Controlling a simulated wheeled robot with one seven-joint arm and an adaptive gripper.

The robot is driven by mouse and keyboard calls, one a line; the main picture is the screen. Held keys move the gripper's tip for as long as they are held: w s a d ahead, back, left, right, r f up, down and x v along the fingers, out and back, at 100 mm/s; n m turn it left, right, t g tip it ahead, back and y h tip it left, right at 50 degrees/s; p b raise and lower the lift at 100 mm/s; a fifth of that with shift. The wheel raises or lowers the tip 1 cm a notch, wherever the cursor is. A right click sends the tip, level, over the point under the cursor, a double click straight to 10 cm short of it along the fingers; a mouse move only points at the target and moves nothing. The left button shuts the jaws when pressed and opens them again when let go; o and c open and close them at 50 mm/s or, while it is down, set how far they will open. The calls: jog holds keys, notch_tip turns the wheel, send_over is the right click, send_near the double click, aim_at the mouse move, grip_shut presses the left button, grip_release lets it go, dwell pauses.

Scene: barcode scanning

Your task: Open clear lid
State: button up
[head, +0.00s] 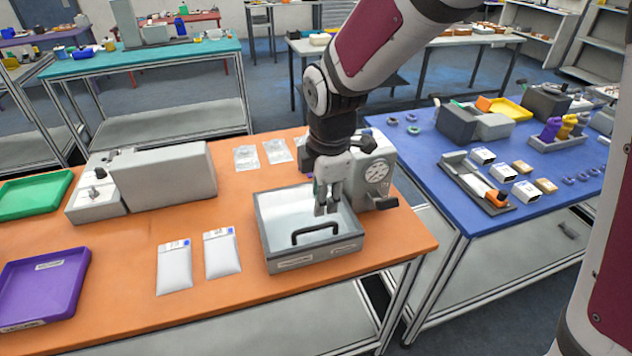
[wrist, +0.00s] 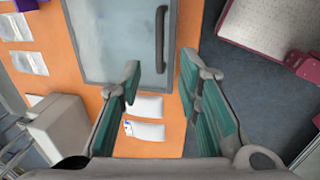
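A grey box (head: 315,258) stands near the front right of the orange table. Its clear lid (head: 283,222) lies flat on it and looks closed. A black bar handle (head: 316,232) is near the lid's front edge. The lid (wrist: 115,45) and handle (wrist: 160,38) also show in the wrist view. My gripper (head: 326,208) points down above the lid, just behind the handle in the head view. In the wrist view my gripper (wrist: 160,66) has its green-padded fingers apart with nothing between them. I cannot tell its exact height above the lid.
A grey machine with a dial (head: 376,172) stands right behind the box. White packets (head: 222,254) lie left of it, and clear packets (head: 247,158) lie behind. A long grey machine (head: 165,180), a purple tray (head: 42,288) and a green tray (head: 33,195) are farther left.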

aim_at(318, 226)
jog(key=f, duration=0.3)
jog(key=w+f, duration=0.1)
jog(key=f, duration=0.2)
jog(key=w+f+p, duration=0.1)
jog(key=f, duration=0.3)
jog(key=shift+a, duration=0.25)
grip_shut()
